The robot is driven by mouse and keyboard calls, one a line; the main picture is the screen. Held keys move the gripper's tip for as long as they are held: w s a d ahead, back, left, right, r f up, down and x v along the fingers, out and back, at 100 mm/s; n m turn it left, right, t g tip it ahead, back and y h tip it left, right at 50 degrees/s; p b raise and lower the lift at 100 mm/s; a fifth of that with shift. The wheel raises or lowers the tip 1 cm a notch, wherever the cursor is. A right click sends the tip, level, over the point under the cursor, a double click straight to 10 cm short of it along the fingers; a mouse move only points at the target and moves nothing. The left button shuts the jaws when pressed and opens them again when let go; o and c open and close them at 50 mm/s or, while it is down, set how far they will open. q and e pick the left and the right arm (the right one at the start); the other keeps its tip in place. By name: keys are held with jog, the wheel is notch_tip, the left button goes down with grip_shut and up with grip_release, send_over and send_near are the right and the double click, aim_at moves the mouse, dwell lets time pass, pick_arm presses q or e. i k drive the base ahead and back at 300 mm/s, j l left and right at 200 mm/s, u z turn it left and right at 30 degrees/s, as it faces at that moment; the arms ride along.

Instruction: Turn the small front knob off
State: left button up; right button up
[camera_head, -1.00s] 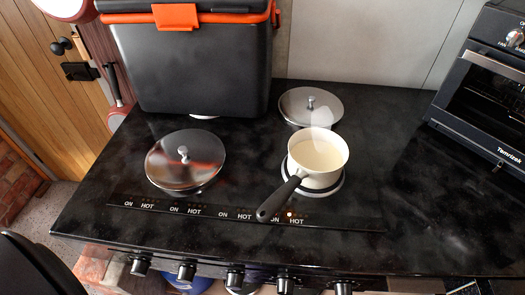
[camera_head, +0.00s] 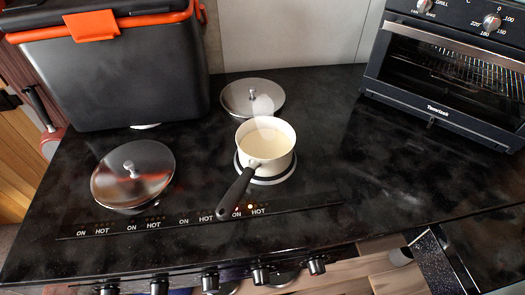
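A row of several black knobs runs along the front edge of the black stove top. From right to left they include the rightmost knob (camera_head: 316,265), a second knob (camera_head: 260,275) and a third knob (camera_head: 210,282). I cannot tell from their faces which one is the small front knob or how each is turned. A white saucepan (camera_head: 265,148) with pale contents and a dark handle sits on the front right burner (camera_head: 270,178), with faint steam above. An orange indicator light (camera_head: 250,207) glows beside the rightmost ON and HOT labels. Neither gripper is in view.
A silver lid (camera_head: 133,174) lies at the left and another lid (camera_head: 252,97) behind the saucepan. A black cooler (camera_head: 130,75) with orange trim stands at back left. A toaster oven (camera_head: 445,75) stands at back right. The right part of the counter (camera_head: 400,185) is clear.

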aim_at(261, 277)
jog(key=k+u, duration=0.2)
jog(key=u, duration=0.2)
jog(key=k+u, duration=0.25)
jog(key=u, duration=0.15)
